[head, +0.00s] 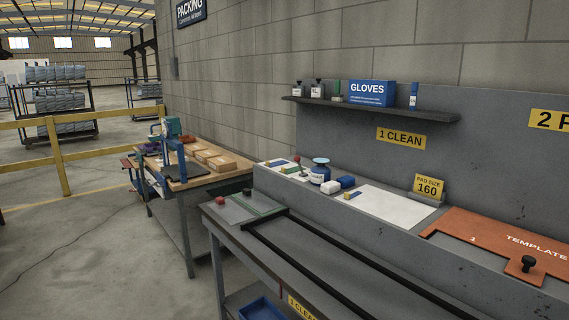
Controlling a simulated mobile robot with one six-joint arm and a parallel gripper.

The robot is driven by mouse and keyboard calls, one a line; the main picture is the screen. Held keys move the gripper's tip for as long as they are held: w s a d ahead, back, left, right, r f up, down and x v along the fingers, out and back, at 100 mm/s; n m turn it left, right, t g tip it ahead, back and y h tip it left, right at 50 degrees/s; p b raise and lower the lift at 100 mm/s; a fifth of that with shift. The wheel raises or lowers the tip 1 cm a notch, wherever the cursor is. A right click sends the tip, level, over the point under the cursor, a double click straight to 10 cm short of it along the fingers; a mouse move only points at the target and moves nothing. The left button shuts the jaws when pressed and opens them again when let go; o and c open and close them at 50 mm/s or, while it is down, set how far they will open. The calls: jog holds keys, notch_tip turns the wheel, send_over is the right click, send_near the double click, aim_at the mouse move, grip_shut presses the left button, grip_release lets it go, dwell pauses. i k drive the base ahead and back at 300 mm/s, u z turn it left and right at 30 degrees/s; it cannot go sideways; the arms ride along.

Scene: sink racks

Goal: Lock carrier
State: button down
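No part is clearly marked as the carrier, and I cannot tell which one it is. A grey plate (243,209) with a green line across it lies at the left end of the near bench. A red knob (220,201) is at its left corner and a black knob (247,192) is at its far edge. Two black rails (305,265) run along the bench from the plate toward the lower right. I cannot tell whether any lock is open or closed. My gripper is not in view.
An orange template plate (490,241) with a black knob lies on the raised ledge at right. A white sheet (393,206), a blue-capped bottle (320,172) and small blocks share the ledge. A shelf (372,108) hangs above. A wooden-topped table (185,180) stands behind left. Open floor lies left.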

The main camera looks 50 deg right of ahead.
aim_at(297, 158)
jog(key=z, duration=0.1)
jog(key=i, duration=1.3)
jog(key=u, duration=0.25)
